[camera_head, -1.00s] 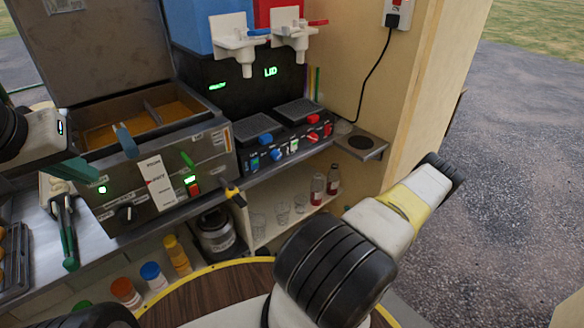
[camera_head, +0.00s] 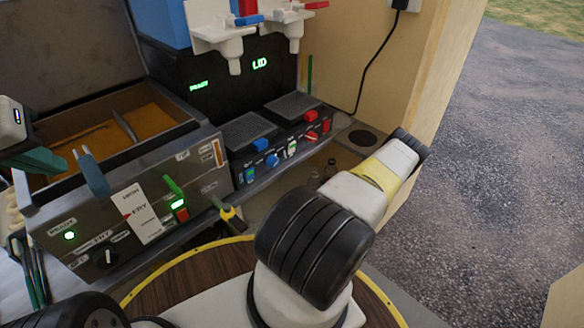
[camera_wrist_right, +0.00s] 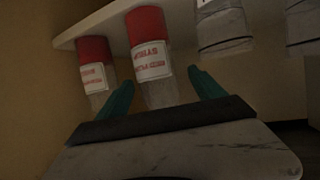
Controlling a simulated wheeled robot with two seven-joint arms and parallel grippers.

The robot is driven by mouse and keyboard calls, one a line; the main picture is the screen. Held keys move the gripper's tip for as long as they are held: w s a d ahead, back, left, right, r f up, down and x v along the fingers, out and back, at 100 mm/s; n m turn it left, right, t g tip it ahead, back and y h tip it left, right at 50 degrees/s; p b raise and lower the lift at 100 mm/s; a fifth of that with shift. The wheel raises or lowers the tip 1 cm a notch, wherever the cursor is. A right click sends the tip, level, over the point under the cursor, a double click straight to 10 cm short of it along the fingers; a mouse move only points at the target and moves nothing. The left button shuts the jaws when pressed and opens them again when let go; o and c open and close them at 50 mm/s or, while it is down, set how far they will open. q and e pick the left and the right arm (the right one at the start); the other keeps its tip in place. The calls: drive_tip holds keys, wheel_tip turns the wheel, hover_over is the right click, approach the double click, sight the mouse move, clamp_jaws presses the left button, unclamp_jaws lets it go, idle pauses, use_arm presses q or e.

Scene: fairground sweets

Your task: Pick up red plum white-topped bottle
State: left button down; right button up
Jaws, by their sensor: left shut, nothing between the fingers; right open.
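Two bottles with red parts and white labels show in the right wrist view: a nearer one (camera_wrist_right: 150,60) at the middle and another (camera_wrist_right: 95,72) to its left. I cannot tell which bottle is white-topped. My right gripper (camera_wrist_right: 163,95) is open with teal fingers; in the picture the nearer bottle's end lies between them, with no clear contact. In the head view my right arm hides that gripper. My left gripper (camera_head: 40,161) is shut and empty, near the fryer.
Clear glasses (camera_wrist_right: 222,30) stand to the right of the bottles by the pale shelf edge (camera_wrist_right: 90,25). A round wooden surface (camera_head: 170,285) lies in front.

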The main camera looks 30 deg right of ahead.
drive_tip(key=x, duration=0.5)
drive_tip(key=shift+d, duration=0.15)
drive_tip(key=c, duration=1.6)
